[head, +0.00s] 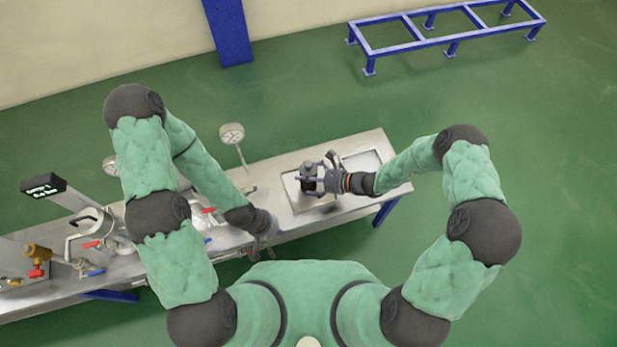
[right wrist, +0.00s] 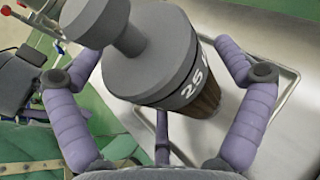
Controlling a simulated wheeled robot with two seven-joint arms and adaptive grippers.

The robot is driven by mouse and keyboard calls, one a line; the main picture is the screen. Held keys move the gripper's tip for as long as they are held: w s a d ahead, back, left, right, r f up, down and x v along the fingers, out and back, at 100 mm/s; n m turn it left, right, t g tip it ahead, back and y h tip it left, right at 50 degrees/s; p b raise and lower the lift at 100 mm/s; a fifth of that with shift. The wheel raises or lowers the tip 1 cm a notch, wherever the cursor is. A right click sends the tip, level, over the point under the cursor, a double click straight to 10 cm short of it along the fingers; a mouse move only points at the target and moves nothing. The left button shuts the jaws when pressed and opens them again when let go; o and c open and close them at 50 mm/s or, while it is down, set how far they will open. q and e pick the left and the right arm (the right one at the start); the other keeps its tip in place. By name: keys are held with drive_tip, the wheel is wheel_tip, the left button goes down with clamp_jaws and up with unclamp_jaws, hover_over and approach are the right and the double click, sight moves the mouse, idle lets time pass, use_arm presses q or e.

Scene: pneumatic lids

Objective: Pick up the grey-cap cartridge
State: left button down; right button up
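The grey-cap cartridge (head: 309,184) stands at the tray on the right part of the bench. In the right wrist view the cartridge (right wrist: 150,60) shows a wide grey cap with a knob, a band with white "25" lettering and a dark brown body. My right gripper (head: 322,179) is at the cartridge, its purple-grey fingers (right wrist: 165,75) spread on either side. Gaps show between the lower finger parts and the body; the left fingertip is hidden behind the cap. My left gripper (head: 264,232) is over the bench's front edge, small and partly hidden, its fingers unclear.
The metal bench (head: 340,150) carries a shallow tray (head: 372,163) on the right. A round gauge (head: 232,133) stands behind. A lidded vessel (head: 90,228), valves with red and blue handles and a black display (head: 43,186) are at the left.

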drive_tip(key=c, duration=1.2)
drive_tip(key=shift+r, duration=0.1)
drive_tip(key=shift+c, duration=0.2)
